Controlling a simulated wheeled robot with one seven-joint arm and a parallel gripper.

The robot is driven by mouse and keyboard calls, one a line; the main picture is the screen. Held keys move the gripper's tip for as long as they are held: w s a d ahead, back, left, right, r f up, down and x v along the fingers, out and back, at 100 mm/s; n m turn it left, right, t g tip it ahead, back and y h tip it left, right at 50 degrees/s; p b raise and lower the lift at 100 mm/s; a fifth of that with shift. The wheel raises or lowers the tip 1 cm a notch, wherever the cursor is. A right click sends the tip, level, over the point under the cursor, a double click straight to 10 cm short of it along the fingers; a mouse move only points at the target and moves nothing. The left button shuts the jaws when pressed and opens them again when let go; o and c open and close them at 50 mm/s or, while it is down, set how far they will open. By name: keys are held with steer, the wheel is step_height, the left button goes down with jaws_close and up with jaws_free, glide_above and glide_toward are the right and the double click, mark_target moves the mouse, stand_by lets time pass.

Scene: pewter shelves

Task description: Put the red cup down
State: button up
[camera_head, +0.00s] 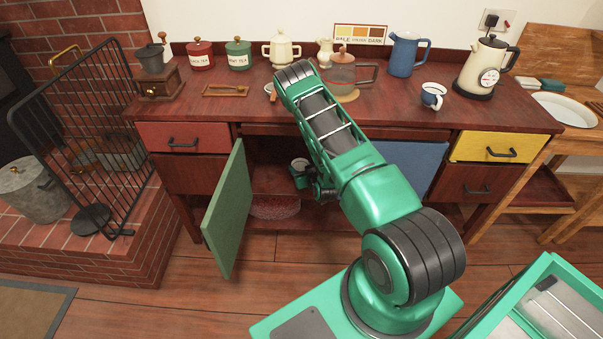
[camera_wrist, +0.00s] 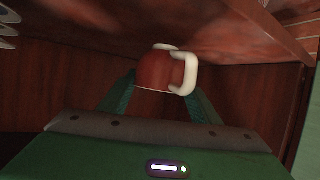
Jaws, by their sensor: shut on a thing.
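The red cup (camera_wrist: 154,70) with a white handle shows in the wrist view between the two fingers of my gripper (camera_wrist: 160,84), which is shut on it. Its handle points right in that view. In the head view my arm reaches down over the counter front into the open cabinet. There my gripper (camera_head: 301,177) is partly hidden by my arm, with a small pale-rimmed round shape at it, too small to identify surely. I cannot tell whether the cup touches a surface.
The green cabinet door (camera_head: 229,211) stands open left of my gripper. A reddish patterned bowl (camera_head: 275,206) sits low in the cabinet. The counter (camera_head: 215,108) above holds canisters, a blue jug (camera_head: 405,55) and a blue-white cup (camera_head: 432,96). A black fireguard (camera_head: 85,140) stands left.

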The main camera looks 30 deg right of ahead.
step_height(320, 180, down, 2)
steer(key=shift+f, duration=0.15)
steer(key=o, duration=1.1)
steer(key=shift+o, duration=0.2)
steer(key=shift+s, duration=0.1)
steer(key=shift+s+a+r, duration=0.2)
steer(key=shift+s+a, duration=0.05)
steer(key=shift+s, duration=0.35)
steer(key=v, duration=1)
steer(key=shift+s+r, duration=0.25)
